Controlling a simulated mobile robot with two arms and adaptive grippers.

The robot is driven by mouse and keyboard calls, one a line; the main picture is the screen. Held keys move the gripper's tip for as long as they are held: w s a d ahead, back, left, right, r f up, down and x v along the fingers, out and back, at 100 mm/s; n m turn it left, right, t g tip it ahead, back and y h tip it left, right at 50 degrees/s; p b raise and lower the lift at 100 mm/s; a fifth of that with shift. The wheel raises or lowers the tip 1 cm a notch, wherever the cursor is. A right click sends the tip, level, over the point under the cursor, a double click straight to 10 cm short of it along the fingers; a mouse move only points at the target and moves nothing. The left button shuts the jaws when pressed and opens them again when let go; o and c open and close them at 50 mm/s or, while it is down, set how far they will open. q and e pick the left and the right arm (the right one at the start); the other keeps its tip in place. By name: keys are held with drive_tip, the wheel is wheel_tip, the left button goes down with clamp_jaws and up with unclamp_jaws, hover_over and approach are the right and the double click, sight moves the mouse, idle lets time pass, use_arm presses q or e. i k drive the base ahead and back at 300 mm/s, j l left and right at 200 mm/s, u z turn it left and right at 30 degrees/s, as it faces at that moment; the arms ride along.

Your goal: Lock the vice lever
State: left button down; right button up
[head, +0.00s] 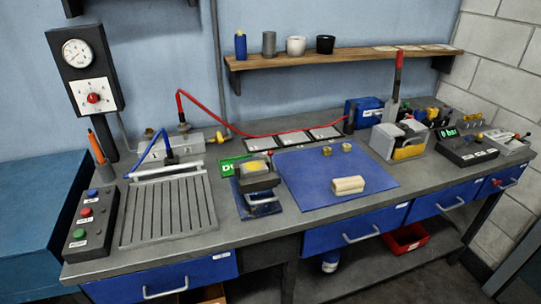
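A tall lever with a red grip (399,62) stands nearly upright at the back right of the bench. Its flat grey shank goes down behind a light grey box-shaped unit (384,141) with a yellow part at its front. This may be the vice lever, but I cannot tell whether it is joined to that unit. A small dark device with a yellow top (259,176) stands on a blue base left of the blue mat; I cannot tell whether it is a vice. Neither of my grippers is in view.
A blue mat (300,208) carries a pale wooden block (348,185) and two small brass-coloured pieces. A grooved grey plate (168,212), a button box (93,220) and a gauge post (84,75) are on the left. A red hose (215,116) runs along the back. A shelf (340,60) hangs above.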

sight(270, 153)
drive_tip(key=i+l+u, duration=0.25)
drive_tip(key=l, duration=1.3)
drive_tip(key=i+l+u, duration=0.25)
drive_tip(key=l, duration=1.3)
drive_tip(key=i+l+u, duration=0.1)
drive_tip(key=l+u, duration=0.15)
drive_tip(key=l, duration=1.35)
